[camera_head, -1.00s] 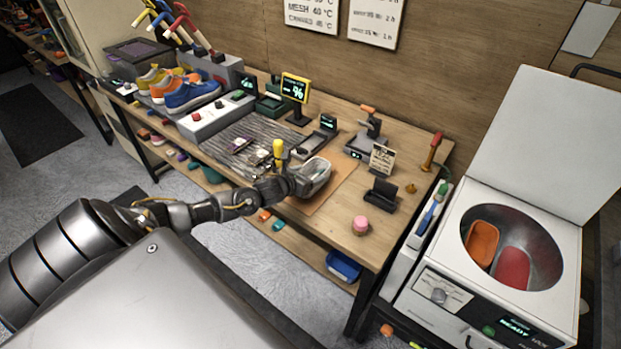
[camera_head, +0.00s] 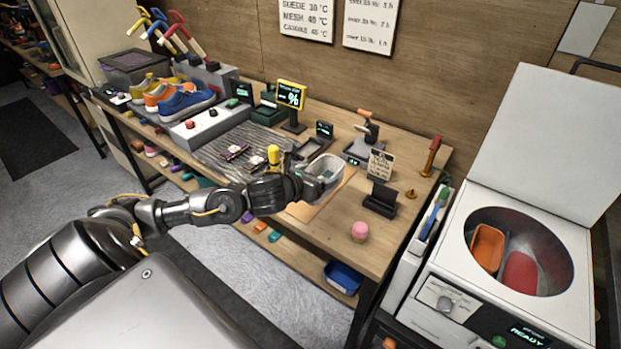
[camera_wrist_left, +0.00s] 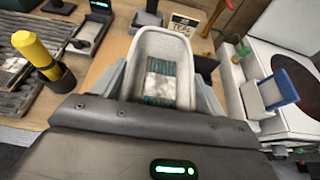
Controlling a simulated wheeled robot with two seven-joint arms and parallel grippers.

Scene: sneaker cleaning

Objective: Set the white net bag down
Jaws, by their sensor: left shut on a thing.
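The white net bag (camera_head: 328,164) looks like a pale open-topped tub. In the left wrist view, the bag (camera_wrist_left: 143,44) has a greenish and whitish item (camera_wrist_left: 161,82) inside. My left gripper (camera_head: 310,184) is shut on the bag, with one finger on each side of it in the left wrist view (camera_wrist_left: 158,92). The bag is over the tan mat (camera_head: 303,211) on the wooden bench (camera_head: 330,227). I cannot tell whether its underside touches the mat. My right gripper is not in view.
A yellow-topped bottle (camera_head: 273,157) stands close to the left of my gripper. A black holder (camera_head: 381,200), a small sign (camera_head: 380,164) and a pink round thing (camera_head: 359,231) are on the right. The open washer (camera_head: 500,270) stands beyond the bench's right end.

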